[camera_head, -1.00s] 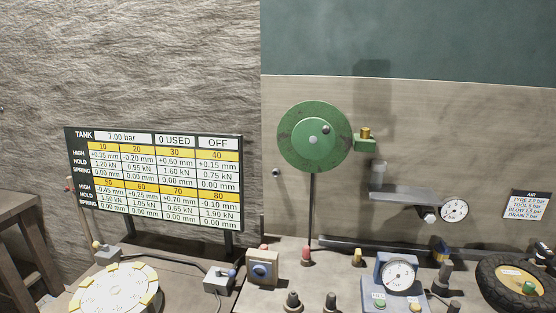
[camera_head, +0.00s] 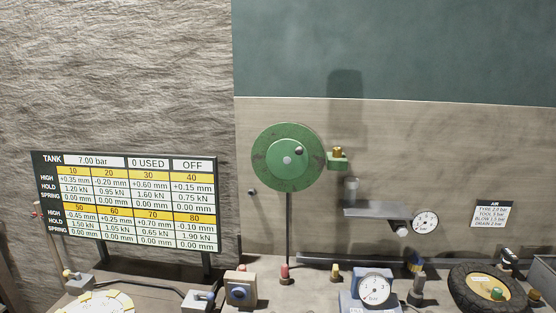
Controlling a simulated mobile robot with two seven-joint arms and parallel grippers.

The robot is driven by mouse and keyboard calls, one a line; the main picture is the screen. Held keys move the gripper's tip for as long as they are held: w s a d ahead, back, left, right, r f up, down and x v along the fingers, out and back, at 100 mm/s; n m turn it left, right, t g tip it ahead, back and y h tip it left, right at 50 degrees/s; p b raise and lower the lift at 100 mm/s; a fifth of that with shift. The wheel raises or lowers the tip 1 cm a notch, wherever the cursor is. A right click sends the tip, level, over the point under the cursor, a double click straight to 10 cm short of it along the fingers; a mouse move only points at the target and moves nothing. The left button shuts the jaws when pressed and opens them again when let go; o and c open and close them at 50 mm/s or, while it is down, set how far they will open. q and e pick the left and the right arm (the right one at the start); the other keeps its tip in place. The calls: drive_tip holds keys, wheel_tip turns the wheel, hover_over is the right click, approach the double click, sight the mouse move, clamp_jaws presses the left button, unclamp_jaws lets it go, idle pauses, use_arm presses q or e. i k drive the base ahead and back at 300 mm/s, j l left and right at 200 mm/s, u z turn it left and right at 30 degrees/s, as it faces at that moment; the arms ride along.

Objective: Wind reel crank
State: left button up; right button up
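The green reel (camera_head: 288,158) is a round disc on the wall panel, with a paler green hub at its middle. A small dark crank knob (camera_head: 299,151) sits on the hub, up and right of the pale centre pin. A dark hose or post (camera_head: 289,232) runs straight down from the reel to a red fitting (camera_head: 284,274) on the bench. A green bracket with a brass piece (camera_head: 337,158) is beside the reel's right edge. Neither of my grippers is in view.
A display board (camera_head: 127,203) stands at the left, reading TANK 7.00 bar. A shelf with a gauge (camera_head: 425,222) is right of the reel. A blue gauge unit (camera_head: 374,291), a grey box with a blue knob (camera_head: 240,289) and a tyre (camera_head: 487,289) crowd the bench front.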

sight(287, 159)
drive_tip(key=i+l, duration=0.1)
drive_tip(key=l, duration=0.2)
drive_tip(key=i+l, duration=0.1)
drive_tip(key=l, duration=0.15)
drive_tip(key=i+l, duration=0.1)
drive_tip(key=l, duration=0.2)
drive_tip(key=i+l+u, duration=0.1)
drive_tip(key=l+u, duration=0.3)
drive_tip(key=i+l+u, duration=0.1)
drive_tip(key=l+u, duration=0.25)
